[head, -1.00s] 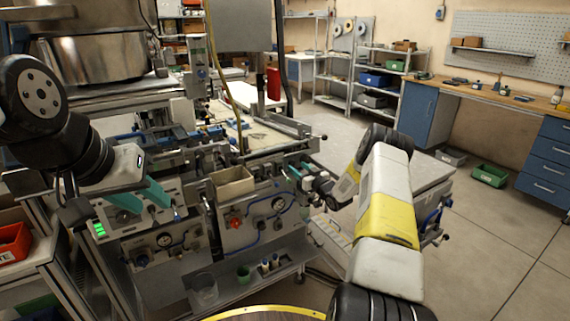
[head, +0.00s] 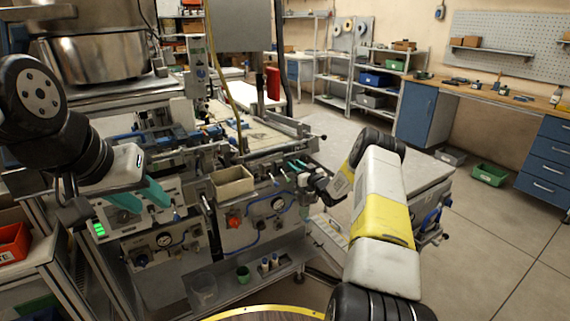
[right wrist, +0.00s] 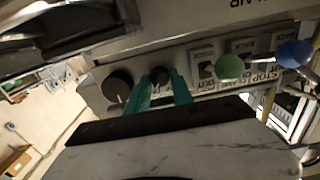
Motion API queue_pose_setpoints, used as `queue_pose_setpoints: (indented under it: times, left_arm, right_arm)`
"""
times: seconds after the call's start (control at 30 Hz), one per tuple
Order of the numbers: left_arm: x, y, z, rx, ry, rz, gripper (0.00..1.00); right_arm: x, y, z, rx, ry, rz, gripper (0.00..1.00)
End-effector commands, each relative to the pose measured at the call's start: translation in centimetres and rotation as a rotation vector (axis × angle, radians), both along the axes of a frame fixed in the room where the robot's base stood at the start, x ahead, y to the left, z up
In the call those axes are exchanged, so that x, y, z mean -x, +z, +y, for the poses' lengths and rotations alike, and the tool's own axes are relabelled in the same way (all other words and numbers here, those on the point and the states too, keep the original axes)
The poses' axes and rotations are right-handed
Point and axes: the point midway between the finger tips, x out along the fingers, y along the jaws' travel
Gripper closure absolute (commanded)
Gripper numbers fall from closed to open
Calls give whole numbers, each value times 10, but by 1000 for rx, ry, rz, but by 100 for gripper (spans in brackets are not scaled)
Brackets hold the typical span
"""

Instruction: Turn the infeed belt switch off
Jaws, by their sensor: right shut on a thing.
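A small black knob (right wrist: 158,74) is on a grey control panel (right wrist: 92,96) in the right wrist view. The teal fingers of my right gripper (right wrist: 164,82) are shut on it, one on each side. A larger black knob (right wrist: 117,86) is on the panel to the left. The panel's labels are too blurred to read fully, so I cannot tell which knob is the infeed belt switch. In the head view my right gripper (head: 297,164) is at the machine's right front. My left gripper (head: 152,205) is open and empty, in front of the machine's left panel.
A green ball (right wrist: 230,67) and a blue ball (right wrist: 294,53) stand out close to the right of the held knob. A beige bin (head: 232,190) is mounted on the machine front between my grippers.

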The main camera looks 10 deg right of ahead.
Motion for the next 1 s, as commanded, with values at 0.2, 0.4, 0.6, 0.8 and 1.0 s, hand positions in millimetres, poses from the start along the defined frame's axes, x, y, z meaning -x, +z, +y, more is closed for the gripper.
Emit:
queue_pose_setpoints:
  times: [0.2,0.4,0.6,0.8,1.0]
  left_arm:
    - [0,0,0,0,0,0,64]
    - [0,0,0,0,0,0,64]
    - [0,0,0,0,0,0,64]
    - [0,0,0,0,0,0,64]
    - [0,0,0,0,0,0,64]
  right_arm:
    - [0,0,0,58,0,-21,100]
    - [0,0,1,184,2,-66,100]
    - [1,-1,2,356,2,-128,100]
    - [1,-1,2,536,2,-194,100]
    - [1,-2,2,714,2,-257,100]
